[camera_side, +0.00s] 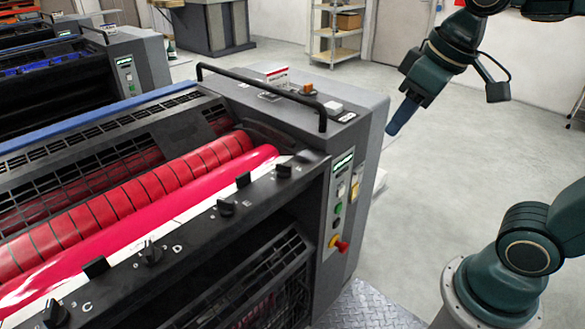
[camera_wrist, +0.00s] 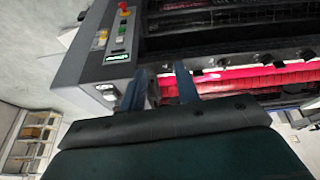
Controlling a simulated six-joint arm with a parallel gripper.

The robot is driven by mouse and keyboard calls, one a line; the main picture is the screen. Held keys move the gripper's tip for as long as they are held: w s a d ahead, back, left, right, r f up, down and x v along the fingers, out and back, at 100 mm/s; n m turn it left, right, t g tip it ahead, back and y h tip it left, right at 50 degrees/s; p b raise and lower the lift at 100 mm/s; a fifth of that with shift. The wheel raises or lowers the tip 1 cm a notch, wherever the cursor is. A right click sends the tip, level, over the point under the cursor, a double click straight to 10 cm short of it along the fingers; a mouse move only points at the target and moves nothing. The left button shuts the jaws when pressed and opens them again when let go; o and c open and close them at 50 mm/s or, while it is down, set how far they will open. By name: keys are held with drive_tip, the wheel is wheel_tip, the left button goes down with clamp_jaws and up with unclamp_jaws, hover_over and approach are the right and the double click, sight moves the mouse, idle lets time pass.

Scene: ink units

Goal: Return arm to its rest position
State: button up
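My gripper (camera_side: 398,122) hangs in the air to the right of the ink unit (camera_side: 362,125), above the grey floor, with its blue fingers pointing down. It is clear of the machine in the side view. In the wrist view the two blue fingers of my gripper (camera_wrist: 160,82) stand apart with a gap between them, and I see nothing held. The unit's control panel (camera_wrist: 122,38), with a red knob and yellow and green buttons, shows beyond the fingers at upper left.
Red rollers (camera_side: 125,205) lie exposed at left. A shelf rack (camera_side: 337,30) stands at the back. The floor (camera_side: 470,150) at right is open.

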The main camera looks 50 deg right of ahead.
drive_tip(key=s+f+m+t, duration=0.1)
drive_tip(key=s+f, duration=0.2)
drive_tip(key=s, duration=0.2)
drive_tip(key=shift+s+d+f, duration=0.25)
drive_tip(key=shift+s+d, duration=0.05)
drive_tip(key=shift+s, duration=0.1)
idle(0.7)
